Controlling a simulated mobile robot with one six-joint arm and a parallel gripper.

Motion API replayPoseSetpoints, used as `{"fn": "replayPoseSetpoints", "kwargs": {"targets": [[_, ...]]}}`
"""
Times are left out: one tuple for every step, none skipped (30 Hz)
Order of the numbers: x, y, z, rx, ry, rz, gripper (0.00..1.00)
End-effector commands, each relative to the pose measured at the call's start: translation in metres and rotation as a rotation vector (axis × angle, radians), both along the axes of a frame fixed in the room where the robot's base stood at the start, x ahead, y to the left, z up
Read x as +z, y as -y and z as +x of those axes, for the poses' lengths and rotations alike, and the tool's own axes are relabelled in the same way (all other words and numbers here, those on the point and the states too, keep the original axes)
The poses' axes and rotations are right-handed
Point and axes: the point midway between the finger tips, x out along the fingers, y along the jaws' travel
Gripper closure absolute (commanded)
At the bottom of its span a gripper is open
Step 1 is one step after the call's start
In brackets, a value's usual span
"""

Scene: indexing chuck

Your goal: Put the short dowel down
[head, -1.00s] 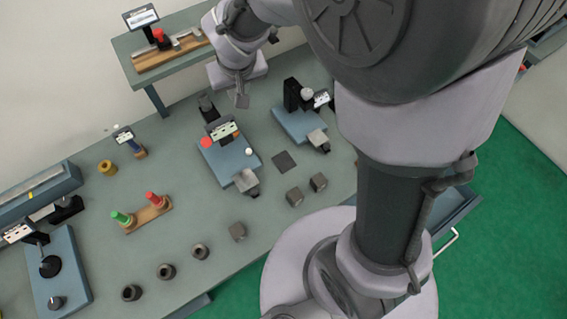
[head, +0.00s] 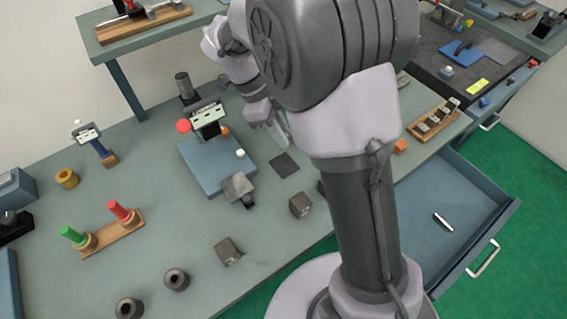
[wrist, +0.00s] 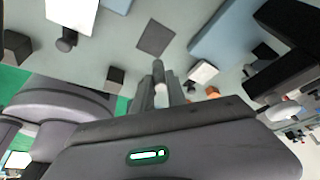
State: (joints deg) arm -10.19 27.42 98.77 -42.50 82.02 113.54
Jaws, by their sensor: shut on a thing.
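My gripper (wrist: 163,88) shows in the wrist view with its fingers close together on a small grey cylinder, which looks like the short dowel (wrist: 158,70). Its upper end stands out between the fingertips; the rest is hidden. In the head view my gripper (head: 281,132) is over the bench, just behind a dark square patch (head: 285,165). I cannot make out the dowel there. The patch is bare and also shows above the fingertips in the wrist view (wrist: 155,37). I cannot tell how high the gripper is above the bench.
A blue fixture (head: 207,177) with a red knob stands left of my gripper. Grey blocks (head: 300,205) and dark round collars (head: 176,280) lie nearer the front. A wooden holder (head: 115,231) bears red and green pegs. An open drawer (head: 420,205) is at the right.

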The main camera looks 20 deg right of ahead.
Motion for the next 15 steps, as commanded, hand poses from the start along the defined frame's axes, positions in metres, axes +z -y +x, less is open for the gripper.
{"fn": "replayPoseSetpoints", "kwargs": {"targets": [[-0.016, 0.0, 0.0, 0.001, -0.002, 0.0, 1.0], [-0.023, 0.0, 0.0, 0.002, -0.002, 0.0, 1.0], [-0.031, 0.0, 0.0, 0.002, -0.003, -0.001, 1.0], [-0.036, 0.0, 0.0, 0.003, -0.001, 0.0, 1.0], [-0.041, 0.0, 0.0, 0.004, -0.002, 0.0, 1.0], [-0.05, 0.0, -0.001, 0.005, -0.002, 0.0, 1.0], [-0.057, 0.0, 0.0, 0.005, -0.002, 0.0, 1.0], [-0.064, 0.0, 0.0, 0.004, -0.002, -0.001, 1.0], [-0.072, 0.0, 0.0, 0.005, -0.002, 0.0, 1.0], [-0.075, 0.0, 0.0, 0.005, -0.001, 0.0, 1.0], [-0.076, 0.0, 0.0, 0.005, -0.001, 0.0, 1.0], [-0.075, 0.0, 0.0, 0.005, 0.0, 0.001, 1.0], [-0.074, 0.0, 0.0, 0.005, 0.0, 0.001, 1.0], [-0.073, 0.0, 0.0, 0.005, 0.0, 0.001, 1.0], [-0.073, 0.0, 0.0, 0.005, 0.0, 0.001, 1.0]]}}
